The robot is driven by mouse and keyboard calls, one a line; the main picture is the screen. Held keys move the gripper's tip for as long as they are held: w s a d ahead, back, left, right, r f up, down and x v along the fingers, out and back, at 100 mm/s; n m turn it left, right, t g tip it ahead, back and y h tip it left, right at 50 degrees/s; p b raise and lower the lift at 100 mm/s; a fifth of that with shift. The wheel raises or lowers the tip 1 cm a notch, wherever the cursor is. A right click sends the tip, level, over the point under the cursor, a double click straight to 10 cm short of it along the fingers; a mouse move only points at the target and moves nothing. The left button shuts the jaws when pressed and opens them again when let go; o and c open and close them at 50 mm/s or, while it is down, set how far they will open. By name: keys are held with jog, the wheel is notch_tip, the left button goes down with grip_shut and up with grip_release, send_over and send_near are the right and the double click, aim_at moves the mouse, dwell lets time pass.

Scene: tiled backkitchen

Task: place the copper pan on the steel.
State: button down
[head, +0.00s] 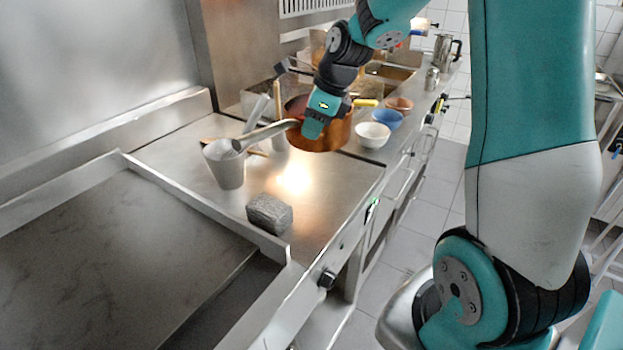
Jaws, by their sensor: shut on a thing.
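The copper pan (335,137) is in the upper middle of the head view, over the far part of the steel worktop (330,185). Its long grey handle (268,132) points left, and the handle's end overlaps the mouth of a pale grey cup. My gripper (314,130) is at the pan's near side and shut on it; its fingertips are mostly hidden. The pan looks roughly level. I cannot tell whether its base touches the steel or hangs just above it.
The pale grey cup (226,168) and a dark grey block (269,213) stand on the near steel. A white bowl (373,136), a blue bowl (388,120) and a brown bowl (400,104) stand right of the pan. Steel between block and pan is clear.

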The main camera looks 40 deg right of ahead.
notch_tip(320, 180, down, 14)
jog(key=shift+d+r, duration=0.1)
jog(key=shift+r, duration=0.15)
jog(key=shift+f, duration=0.15)
jog(key=c, duration=1.2)
grip_release()
jog(key=shift+c, duration=0.2)
